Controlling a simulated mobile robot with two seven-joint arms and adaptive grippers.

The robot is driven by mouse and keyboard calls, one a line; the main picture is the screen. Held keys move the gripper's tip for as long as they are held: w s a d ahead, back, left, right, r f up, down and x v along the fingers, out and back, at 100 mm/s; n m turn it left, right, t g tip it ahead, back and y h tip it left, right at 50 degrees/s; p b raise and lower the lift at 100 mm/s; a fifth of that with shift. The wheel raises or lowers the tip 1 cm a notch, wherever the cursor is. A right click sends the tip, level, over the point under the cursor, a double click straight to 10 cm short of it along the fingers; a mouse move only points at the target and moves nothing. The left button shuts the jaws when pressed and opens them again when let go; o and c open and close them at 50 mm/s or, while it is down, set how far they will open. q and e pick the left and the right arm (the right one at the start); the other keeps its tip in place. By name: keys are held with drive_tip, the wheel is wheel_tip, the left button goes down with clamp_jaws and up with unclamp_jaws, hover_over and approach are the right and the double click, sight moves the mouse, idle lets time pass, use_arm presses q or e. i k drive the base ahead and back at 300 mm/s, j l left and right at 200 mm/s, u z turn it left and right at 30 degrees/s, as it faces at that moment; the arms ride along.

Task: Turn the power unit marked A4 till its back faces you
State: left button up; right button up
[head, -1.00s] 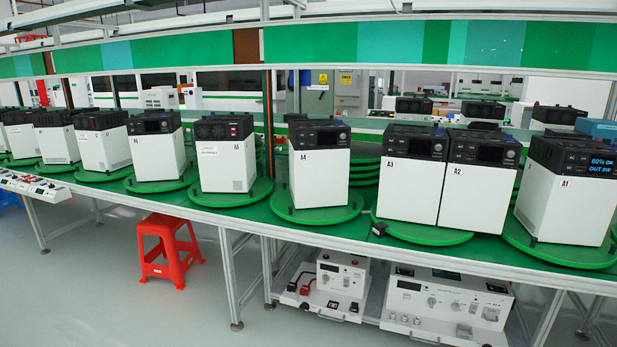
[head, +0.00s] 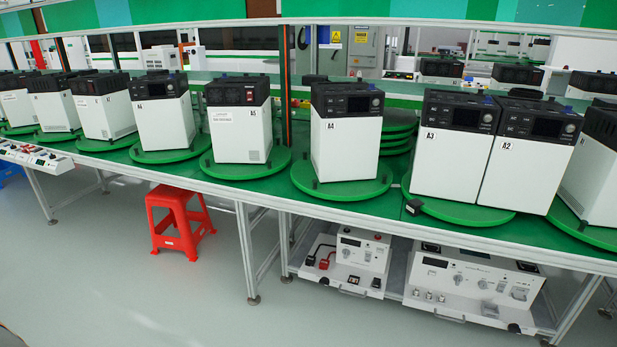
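The power unit marked A4 (head: 345,147) is a white box with a black top section, standing upright on a round green turntable (head: 340,193). Its face with the small dark screen and a knob is turned toward me, slightly to the right. The A4 label sits at the upper left of the white part. Neither of my grippers shows in the head view. The back of the unit is hidden.
Unit A5 (head: 238,134) stands on its own turntable to the left. Units A3 (head: 446,165) and A2 (head: 524,177) share one to the right. A red stool (head: 177,222) stands on the floor before the bench. Test devices (head: 472,285) sit on a low shelf under it.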

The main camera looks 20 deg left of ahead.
sight(303, 175)
drive_tip(key=i+j, duration=0.15)
drive_tip(key=j, duration=0.2)
drive_tip(key=i+j, duration=0.15)
drive_tip(key=j, duration=0.2)
drive_tip(key=i+j, duration=0.2)
drive_tip(key=j, duration=0.15)
drive_tip(key=i+j+z, duration=0.1)
drive_tip(key=j, duration=0.25)
drive_tip(key=i+j, duration=0.2)
drive_tip(key=j, duration=0.2)
drive_tip(key=i+j, duration=0.15)
drive_tip(key=j, duration=0.2)
drive_tip(key=i+j, duration=0.15)
drive_tip(key=j, duration=0.2)
drive_tip(key=i+j, duration=0.15)
drive_tip(key=j, duration=0.25)
drive_tip(key=z, duration=0.05)
